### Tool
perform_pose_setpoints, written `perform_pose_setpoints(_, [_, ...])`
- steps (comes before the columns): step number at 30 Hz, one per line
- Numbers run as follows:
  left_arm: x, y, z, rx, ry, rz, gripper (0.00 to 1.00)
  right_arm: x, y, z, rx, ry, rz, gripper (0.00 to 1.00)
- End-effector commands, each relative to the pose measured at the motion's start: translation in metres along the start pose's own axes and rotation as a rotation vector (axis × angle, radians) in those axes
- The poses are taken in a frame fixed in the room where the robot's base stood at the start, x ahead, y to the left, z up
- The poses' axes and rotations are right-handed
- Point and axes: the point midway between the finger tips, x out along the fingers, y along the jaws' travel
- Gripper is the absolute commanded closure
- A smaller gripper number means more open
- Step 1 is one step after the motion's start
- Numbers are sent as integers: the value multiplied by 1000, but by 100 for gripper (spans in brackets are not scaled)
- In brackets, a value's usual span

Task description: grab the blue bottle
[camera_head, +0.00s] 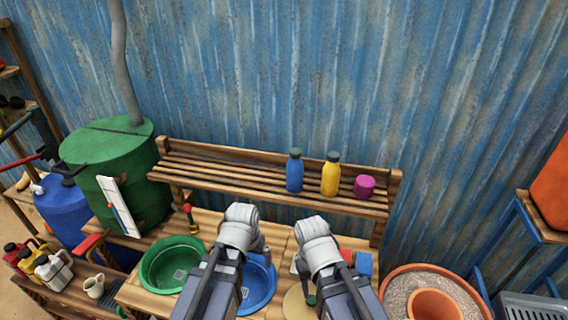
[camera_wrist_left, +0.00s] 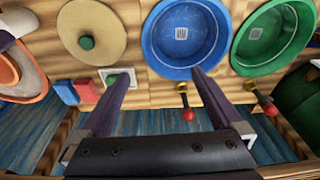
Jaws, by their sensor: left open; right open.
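The blue bottle (camera_head: 294,174) stands upright on the slatted wooden shelf (camera_head: 225,174) against the back wall, with a dark cap. It is not seen in the left wrist view. My left gripper (camera_head: 243,238) is in front of and below the shelf, over the counter, left of the bottle. In the left wrist view its two fingers (camera_wrist_left: 165,78) are apart with nothing held between them. My right gripper (camera_head: 318,248) is beside it, over the counter, also below the shelf. It is open, and its fingers are mostly hidden by the wrist.
A yellow bottle (camera_head: 330,178) stands right of the blue bottle, then a magenta jar (camera_head: 364,187). Below are a green basin (camera_head: 148,275), a blue basin (camera_head: 264,290) and a red-knobbed tap (camera_head: 188,210). A green drum (camera_head: 100,155) with a pipe stands left of the shelf.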

Motion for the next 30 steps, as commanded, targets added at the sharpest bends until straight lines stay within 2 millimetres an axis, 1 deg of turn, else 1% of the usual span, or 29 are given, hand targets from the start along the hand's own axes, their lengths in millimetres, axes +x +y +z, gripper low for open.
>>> perform_pose_setpoints(1, [-7,-4,-12,-10,35,4,0,-8,1,1,1,0,0,50])
perform_pose_setpoints(6, [-17,-8,-47,-22,163,14,0,-16,2,1,2,0,0,50])
perform_pose_setpoints(11, [-28,-4,-85,-17,305,23,0,-21,2,1,2,0,-1,50])
perform_pose_setpoints(14, [-39,3,-113,-6,416,31,0,-24,2,1,3,0,-1,50])
perform_pose_setpoints(16, [-49,12,-136,9,514,39,0,-24,2,1,3,0,-1,50])
perform_pose_setpoints(18, [-62,25,-161,27,626,50,0,-25,2,1,3,0,-1,50])
perform_pose_setpoints(21, [-84,45,-192,52,782,68,0,-25,2,1,3,0,-1,50])
perform_pose_setpoints(25, [-106,63,-215,70,918,86,0,-24,2,1,3,0,-1,50])
perform_pose_setpoints(27, [-114,69,-222,75,963,92,0,-24,2,1,3,0,-1,50])
perform_pose_setpoints(30, [-121,73,-226,79,999,97,0,-24,2,1,3,0,-1,50])
